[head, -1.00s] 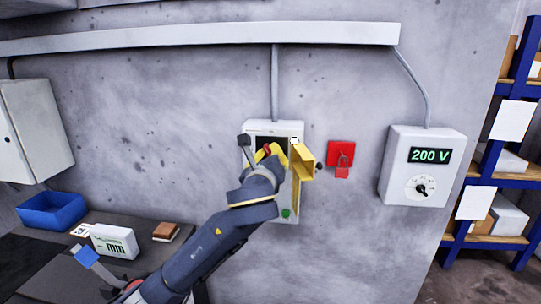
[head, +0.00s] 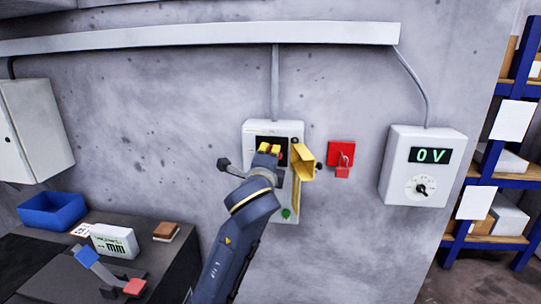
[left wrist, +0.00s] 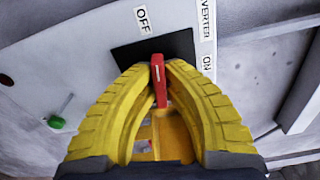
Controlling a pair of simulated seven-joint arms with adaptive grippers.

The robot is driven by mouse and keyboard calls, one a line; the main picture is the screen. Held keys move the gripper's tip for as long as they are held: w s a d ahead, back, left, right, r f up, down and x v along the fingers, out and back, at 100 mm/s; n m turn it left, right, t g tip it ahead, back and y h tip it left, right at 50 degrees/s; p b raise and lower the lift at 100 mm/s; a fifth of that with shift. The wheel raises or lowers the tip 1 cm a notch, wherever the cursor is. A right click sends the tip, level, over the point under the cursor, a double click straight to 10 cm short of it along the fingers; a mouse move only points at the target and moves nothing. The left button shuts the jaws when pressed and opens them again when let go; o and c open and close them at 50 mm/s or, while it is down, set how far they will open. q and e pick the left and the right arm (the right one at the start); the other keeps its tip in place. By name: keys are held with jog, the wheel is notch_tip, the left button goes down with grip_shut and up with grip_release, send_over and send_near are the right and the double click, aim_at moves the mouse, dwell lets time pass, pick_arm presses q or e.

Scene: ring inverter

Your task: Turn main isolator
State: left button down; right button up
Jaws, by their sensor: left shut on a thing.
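The main isolator handle (left wrist: 160,82) is red and sits on a black plate (left wrist: 125,54) between an OFF label (left wrist: 141,18) and an ON label (left wrist: 207,62) in the left wrist view. My left gripper (head: 270,149) is at the white inverter box (head: 260,128) in the head view. Its yellow fingers are shut on the red handle, one on each side, in the left wrist view (left wrist: 160,66). In the head view the fingers hide most of the handle. My right gripper is in neither view.
A yellow piece (head: 304,162) juts from the box's right side, close to my gripper. A red padlock unit (head: 341,152) and a meter reading 0 V (head: 430,156) are to its right. A bench with a blue bin (head: 52,211) is lower left.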

pick_arm(q)
jog(key=shift+n, duration=0.8)
jog(key=c, duration=1.5)
grip_release()
jog(key=shift+o, duration=0.2)
jog(key=s+a, duration=0.1)
jog(key=s, duration=1.1)
jog(key=shift+a, duration=0.35)
